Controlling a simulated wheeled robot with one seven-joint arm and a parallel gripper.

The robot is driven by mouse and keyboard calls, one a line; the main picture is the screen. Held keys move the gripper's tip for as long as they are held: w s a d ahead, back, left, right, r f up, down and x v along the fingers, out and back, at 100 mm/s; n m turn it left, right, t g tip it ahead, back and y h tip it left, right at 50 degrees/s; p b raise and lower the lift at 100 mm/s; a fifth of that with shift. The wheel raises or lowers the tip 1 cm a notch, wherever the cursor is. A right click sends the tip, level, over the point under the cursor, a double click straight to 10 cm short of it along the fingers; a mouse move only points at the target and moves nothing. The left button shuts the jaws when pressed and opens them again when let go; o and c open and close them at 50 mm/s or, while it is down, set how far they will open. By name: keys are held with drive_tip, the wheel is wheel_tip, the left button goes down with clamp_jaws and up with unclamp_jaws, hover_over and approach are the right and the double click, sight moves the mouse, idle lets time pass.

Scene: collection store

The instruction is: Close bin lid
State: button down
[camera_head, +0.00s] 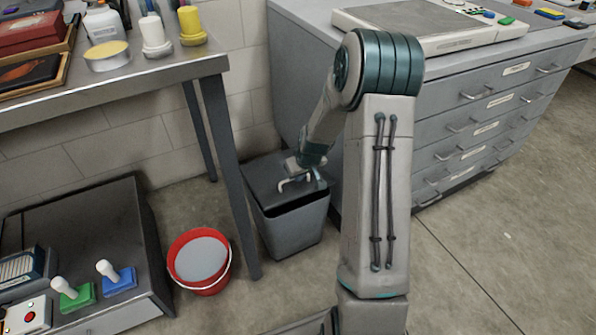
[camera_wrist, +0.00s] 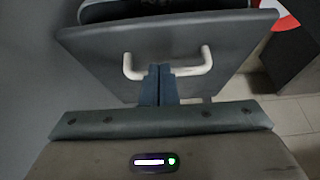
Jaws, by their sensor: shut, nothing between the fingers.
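The grey bin (camera_head: 288,232) stands on the floor between the table leg and the drawer cabinet. Its dark grey lid (camera_head: 268,180) is tilted partly open, with a dark gap along the front under its edge. The lid (camera_wrist: 85,50) also fills much of the wrist view, with the bin opening showing past its far edge. A pale bar handle (camera_wrist: 196,71) is on the lid. My gripper (camera_wrist: 160,69) is shut and empty, its fingertips over the middle of the handle. I cannot tell whether they touch the handle or lid. In the head view my wrist hides part of the lid.
A red bucket (camera_head: 199,262) stands left of the bin, with a table leg (camera_head: 230,170) between them. The grey drawer cabinet (camera_head: 470,125) is close on the right. A low dark cabinet (camera_head: 90,225) is at left. Floor at front right is clear.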

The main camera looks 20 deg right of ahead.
sight(303, 191)
drive_tip(key=shift+s+d+f+b, duration=0.1)
drive_tip(key=shift+s+f+b, duration=0.25)
drive_tip(key=shift+f, duration=0.55)
drive_tip(key=shift+s+d+f+b, duration=0.1)
drive_tip(key=shift+s+f+b, duration=0.25)
drive_tip(key=shift+f, duration=0.6)
drive_tip(key=shift+s+f+b, duration=0.2)
drive_tip(key=shift+f+b, duration=0.25)
drive_tip(key=shift+f, duration=0.45)
drive_tip(key=shift+r, duration=0.1)
drive_tip(key=p+v, duration=0.1)
drive_tip(key=v, duration=0.1)
drive_tip(key=w+p+v, duration=0.1)
drive_tip(key=p+v, duration=0.1)
drive_tip(key=shift+s+r, duration=0.1)
drive_tip(key=shift+r, duration=0.15)
drive_tip(key=s+d+p, duration=0.1)
drive_tip(key=s+p, duration=0.1)
drive_tip(key=s, duration=0.8)
drive_tip(key=shift+p, duration=0.3)
